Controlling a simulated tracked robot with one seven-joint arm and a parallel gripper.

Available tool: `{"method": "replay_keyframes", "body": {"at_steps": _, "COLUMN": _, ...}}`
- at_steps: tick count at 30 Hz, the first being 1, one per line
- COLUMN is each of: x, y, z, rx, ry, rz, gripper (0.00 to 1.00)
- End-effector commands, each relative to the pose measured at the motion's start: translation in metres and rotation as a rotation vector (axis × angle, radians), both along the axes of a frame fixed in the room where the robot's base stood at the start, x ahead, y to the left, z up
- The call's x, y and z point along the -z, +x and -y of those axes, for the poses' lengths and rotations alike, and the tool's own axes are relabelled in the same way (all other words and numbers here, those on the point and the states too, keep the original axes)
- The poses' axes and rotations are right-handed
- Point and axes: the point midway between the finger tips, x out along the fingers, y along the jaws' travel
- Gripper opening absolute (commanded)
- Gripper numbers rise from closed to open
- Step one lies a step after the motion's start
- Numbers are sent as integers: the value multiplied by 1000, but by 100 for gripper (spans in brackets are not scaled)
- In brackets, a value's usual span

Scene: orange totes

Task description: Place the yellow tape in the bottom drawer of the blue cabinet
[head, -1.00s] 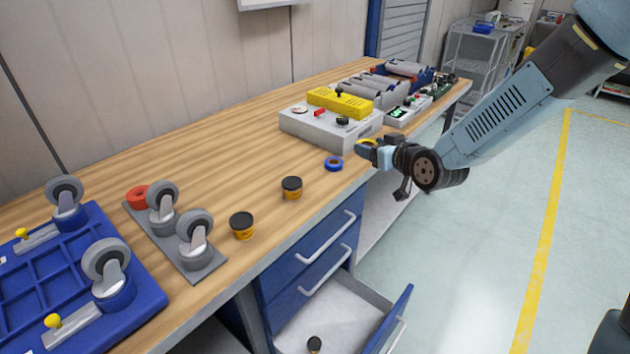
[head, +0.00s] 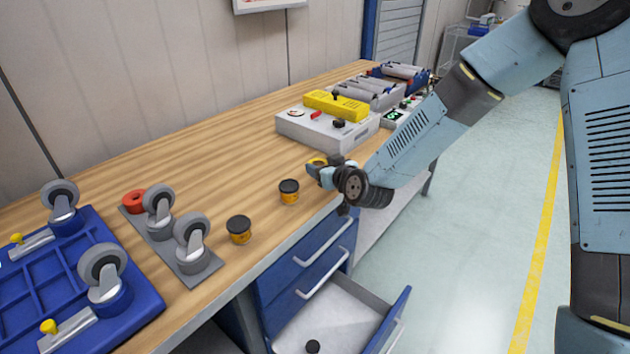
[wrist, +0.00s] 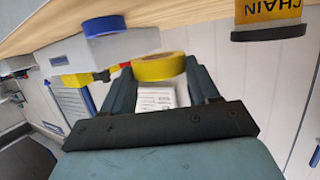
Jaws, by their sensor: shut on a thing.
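The yellow tape (wrist: 158,67) is a ring held between the two fingers of my gripper (wrist: 160,80) in the wrist view. In the head view my gripper (head: 318,172) is over the front edge of the workbench, near a yellow-and-black pot, and the tape (head: 317,161) shows only slightly at its tip. The blue cabinet (head: 305,262) is under the bench. Its bottom drawer (head: 335,312) is pulled open, with a small black-topped item (head: 312,346) inside. My gripper is above and behind this drawer, apart from it.
A blue tape roll (wrist: 103,26) lies on the bench near my gripper. Two black-lidded pots (head: 289,191) (head: 239,229) stand along the front edge. Caster wheels (head: 192,240) and a blue tray (head: 60,280) are at left. A grey control box (head: 325,130) stands behind.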

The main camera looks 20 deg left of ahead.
Motion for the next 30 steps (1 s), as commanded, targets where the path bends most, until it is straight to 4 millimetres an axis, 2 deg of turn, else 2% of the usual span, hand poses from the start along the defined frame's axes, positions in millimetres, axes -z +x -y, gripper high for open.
{"method": "replay_keyframes", "body": {"at_steps": 3, "x": 10, "y": -1, "z": -8, "rx": -1, "ry": 0, "rz": 0, "gripper": 30}}
{"method": "replay_keyframes", "body": {"at_steps": 11, "x": 18, "y": -2, "z": -15, "rx": -1, "ry": 0, "rz": 0, "gripper": 30}}
{"method": "replay_keyframes", "body": {"at_steps": 15, "x": 31, "y": -2, "z": -22, "rx": 0, "ry": 0, "rz": -1, "gripper": 30}}
{"method": "replay_keyframes", "body": {"at_steps": 20, "x": 50, "y": -3, "z": -21, "rx": 0, "ry": -1, "rz": -1, "gripper": 30}}
{"method": "replay_keyframes", "body": {"at_steps": 30, "x": 53, "y": -2, "z": -21, "rx": 1, "ry": -1, "rz": 1, "gripper": 30}}
